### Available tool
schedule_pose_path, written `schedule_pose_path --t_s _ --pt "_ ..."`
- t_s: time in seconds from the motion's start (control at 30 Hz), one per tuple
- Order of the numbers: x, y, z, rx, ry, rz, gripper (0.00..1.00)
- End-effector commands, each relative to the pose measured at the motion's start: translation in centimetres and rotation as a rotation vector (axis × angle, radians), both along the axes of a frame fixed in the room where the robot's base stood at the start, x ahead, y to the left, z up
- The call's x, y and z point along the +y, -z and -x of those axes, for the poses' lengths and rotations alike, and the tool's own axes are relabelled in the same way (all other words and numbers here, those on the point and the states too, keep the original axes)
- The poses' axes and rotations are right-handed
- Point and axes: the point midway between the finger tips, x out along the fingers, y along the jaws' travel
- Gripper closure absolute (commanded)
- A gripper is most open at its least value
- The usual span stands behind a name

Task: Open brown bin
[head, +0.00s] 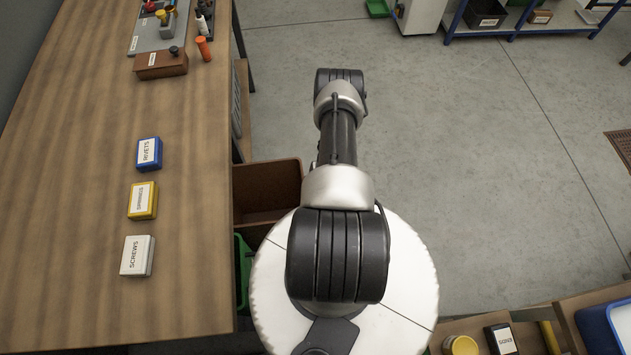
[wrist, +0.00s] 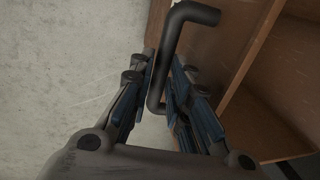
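The brown bin (head: 270,172) juts out from under the workbench's right edge in the head view, and its inside shows from above. My arm and round white base cover part of it. In the wrist view, a dark bent bar handle (wrist: 158,70) stands in front of a brown panel (wrist: 228,45). My gripper (wrist: 164,75) has its blue-padded fingers on either side of the handle's long bar. The fingers are close to the bar, but I cannot tell whether both touch it. My gripper is hidden in the head view.
A green bin (head: 243,272) shows beside the brown one at the workbench (head: 70,190). Labelled blue, yellow and white boxes stand on the workbench. A blue-framed shelf (head: 510,30) is at the back right. A shelf with a blue tray is at the lower right. Grey floor between is clear.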

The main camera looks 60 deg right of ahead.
Motion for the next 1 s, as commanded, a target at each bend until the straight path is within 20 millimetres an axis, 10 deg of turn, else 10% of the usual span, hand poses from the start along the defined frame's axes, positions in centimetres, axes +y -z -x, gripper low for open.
schedule_pose_path --t_s 0.57,1.0 --pt "0.0 -0.3 0.0 -0.001 0.000 -0.001 0.65" --pt "-1.1 -8.0 1.1 -0.001 0.001 0.001 0.65"
